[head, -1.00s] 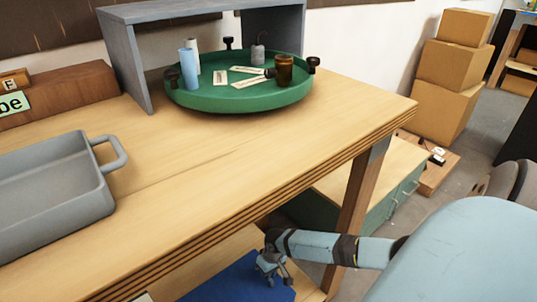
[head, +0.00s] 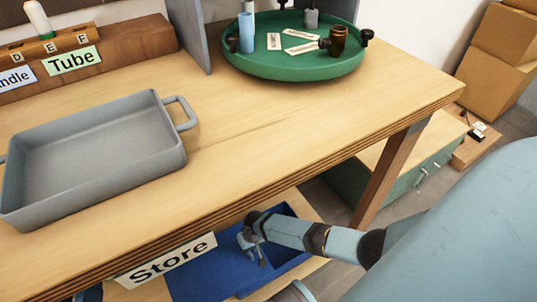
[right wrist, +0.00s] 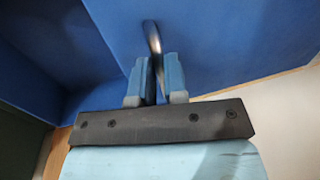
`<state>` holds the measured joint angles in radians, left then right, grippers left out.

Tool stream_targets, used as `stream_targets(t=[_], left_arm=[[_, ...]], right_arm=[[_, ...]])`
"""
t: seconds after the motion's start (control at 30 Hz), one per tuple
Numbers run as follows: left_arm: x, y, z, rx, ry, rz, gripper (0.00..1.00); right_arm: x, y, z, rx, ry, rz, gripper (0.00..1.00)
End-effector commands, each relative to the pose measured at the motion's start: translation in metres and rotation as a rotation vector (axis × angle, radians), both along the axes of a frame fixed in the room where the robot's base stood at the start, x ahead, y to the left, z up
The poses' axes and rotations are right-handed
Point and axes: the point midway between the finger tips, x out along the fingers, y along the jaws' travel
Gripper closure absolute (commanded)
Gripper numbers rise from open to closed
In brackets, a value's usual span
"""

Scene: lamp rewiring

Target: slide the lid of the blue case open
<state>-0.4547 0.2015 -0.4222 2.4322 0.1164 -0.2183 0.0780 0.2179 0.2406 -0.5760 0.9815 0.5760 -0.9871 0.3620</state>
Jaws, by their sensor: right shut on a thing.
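The blue case (head: 292,213) sits on the shelf under the workbench, its open inside showing to the right. Its flat blue lid (head: 208,278) lies to the left of my right gripper. My right gripper (head: 250,251) is at the lid's right part. In the right wrist view, the right gripper (right wrist: 158,80) is shut on a curved metal handle (right wrist: 152,35) on the blue lid (right wrist: 220,40). My left gripper is not in view.
A bench leg (head: 390,170) stands right of the case. A grey pan (head: 100,150) and green tray (head: 300,66) are on top.

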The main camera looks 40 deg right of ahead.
Motion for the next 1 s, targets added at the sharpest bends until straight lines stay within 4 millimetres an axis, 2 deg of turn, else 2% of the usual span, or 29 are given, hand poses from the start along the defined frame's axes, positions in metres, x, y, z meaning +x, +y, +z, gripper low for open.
stream_targets(t=[0.03,0.1,0.3,0.5,0.87,0.9,1.0], left_arm=[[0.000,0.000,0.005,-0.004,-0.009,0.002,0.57],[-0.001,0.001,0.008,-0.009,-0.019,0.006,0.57],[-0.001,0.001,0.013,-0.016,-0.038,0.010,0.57],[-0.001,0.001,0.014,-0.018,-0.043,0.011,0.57],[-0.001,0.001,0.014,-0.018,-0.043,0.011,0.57],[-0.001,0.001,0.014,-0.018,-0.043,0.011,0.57],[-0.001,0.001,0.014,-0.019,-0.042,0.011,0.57]], right_arm=[[0.001,0.015,0.002,0.002,0.004,0.000,1.00],[0.002,0.030,0.001,0.003,0.005,-0.001,1.00],[0.005,0.061,0.000,0.000,0.004,-0.001,1.00],[0.007,0.072,-0.001,-0.002,0.004,-0.002,1.00],[0.007,0.073,-0.002,-0.002,0.004,-0.002,1.00],[0.007,0.073,-0.002,-0.002,0.004,-0.002,0.80],[0.007,0.073,-0.001,-0.002,0.004,-0.001,0.62]])
